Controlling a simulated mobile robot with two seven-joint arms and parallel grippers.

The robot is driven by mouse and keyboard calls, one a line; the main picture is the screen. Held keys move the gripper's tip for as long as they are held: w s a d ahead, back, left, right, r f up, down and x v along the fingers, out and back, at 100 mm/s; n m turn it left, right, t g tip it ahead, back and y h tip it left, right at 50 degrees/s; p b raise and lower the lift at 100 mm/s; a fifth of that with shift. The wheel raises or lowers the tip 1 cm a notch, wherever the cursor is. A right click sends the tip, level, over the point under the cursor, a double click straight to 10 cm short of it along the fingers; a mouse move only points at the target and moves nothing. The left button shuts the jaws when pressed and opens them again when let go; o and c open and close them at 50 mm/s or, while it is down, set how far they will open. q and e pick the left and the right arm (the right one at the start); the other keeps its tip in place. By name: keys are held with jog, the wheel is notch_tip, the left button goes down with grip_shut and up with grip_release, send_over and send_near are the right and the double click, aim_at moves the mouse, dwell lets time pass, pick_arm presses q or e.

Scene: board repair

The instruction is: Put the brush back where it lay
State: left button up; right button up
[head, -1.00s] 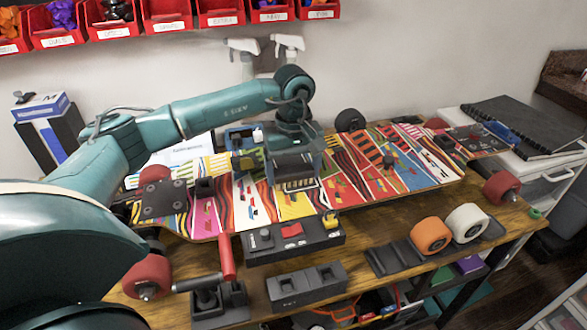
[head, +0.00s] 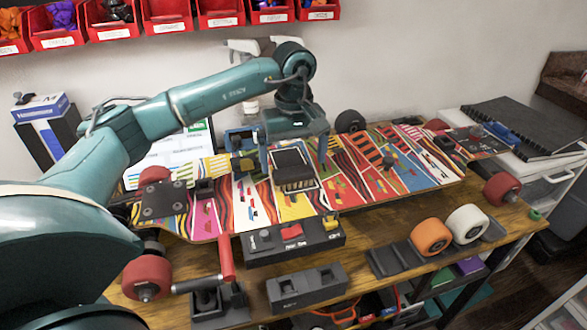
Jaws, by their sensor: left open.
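A dark block that looks like the brush (head: 291,159) rests on the colourful skateboard deck (head: 350,181), near its middle. Its lower front edge looks paler. The palm is a little above the block. My right gripper is not in view.
Red wheels (head: 147,278) stick out at the deck's ends. In front are a black box with a red switch (head: 292,231), a grey two-slot holder (head: 307,289), and a rack with orange (head: 430,236) and white wheels. Spray bottles stand behind my arm.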

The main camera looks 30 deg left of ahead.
aim_at(294, 171)
pick_arm(q)
notch_tip(294, 171, up, 8)
dwell(0.7)
